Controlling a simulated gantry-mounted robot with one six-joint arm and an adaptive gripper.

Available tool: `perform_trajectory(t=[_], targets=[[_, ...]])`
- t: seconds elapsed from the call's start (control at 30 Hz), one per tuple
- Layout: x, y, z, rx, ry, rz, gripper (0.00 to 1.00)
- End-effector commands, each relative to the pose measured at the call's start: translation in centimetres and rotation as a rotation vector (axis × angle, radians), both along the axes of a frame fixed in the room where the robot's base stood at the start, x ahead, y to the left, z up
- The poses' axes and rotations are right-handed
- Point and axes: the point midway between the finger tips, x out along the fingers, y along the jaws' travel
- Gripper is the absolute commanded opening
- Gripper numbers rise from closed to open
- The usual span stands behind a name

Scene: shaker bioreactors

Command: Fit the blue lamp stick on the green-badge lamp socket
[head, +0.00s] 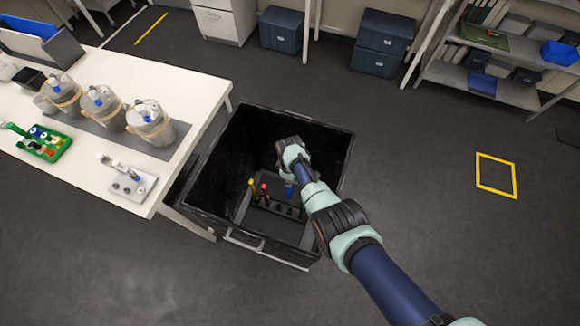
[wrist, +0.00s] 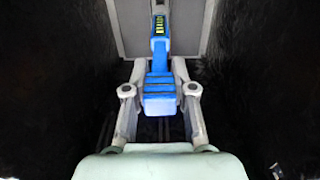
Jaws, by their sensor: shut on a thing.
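The blue lamp stick (wrist: 160,82) is upright in the middle of the wrist view, between the fingers of my gripper (wrist: 160,68), which is shut on it. A strip with yellow-green marks shows near its top. In the head view a bit of the blue stick (head: 289,191) shows below my wrist, inside the black bin. My gripper's fingers are mostly hidden there by the arm. A dark rack with a row of holes (head: 272,205) lies in the bin, below and around the stick. I cannot make out a green-badge lamp socket clearly in either view.
A yellow stick (head: 251,187) and a red stick (head: 265,190) stand in the rack, left of my gripper. The bin's high black walls (head: 336,160) surround the arm. A white table (head: 190,100) with several vessels stands to the left. Open floor lies right.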

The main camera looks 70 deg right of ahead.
Motion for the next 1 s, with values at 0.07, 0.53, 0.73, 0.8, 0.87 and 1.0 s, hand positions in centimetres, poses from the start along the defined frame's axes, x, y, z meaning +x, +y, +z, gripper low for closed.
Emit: perform_trajectory(t=[0.07, 0.53, 0.73, 0.8, 0.87, 1.0], targets=[[0.0, 0.0, 1.6, -0.001, 0.0, 0.0, 0.0], [0.0, 0.0, 2.5, 0.0, 0.0, 0.0, 0.0], [0.0, 0.0, 5.0, 0.001, 0.001, 0.0, 0.0], [0.0, 0.0, 5.8, 0.001, 0.001, 0.0, 0.0], [0.0, 0.0, 6.5, 0.001, 0.001, 0.0, 0.0], [0.0, 0.0, 8.2, 0.0, 0.0, 0.0, 0.0]])
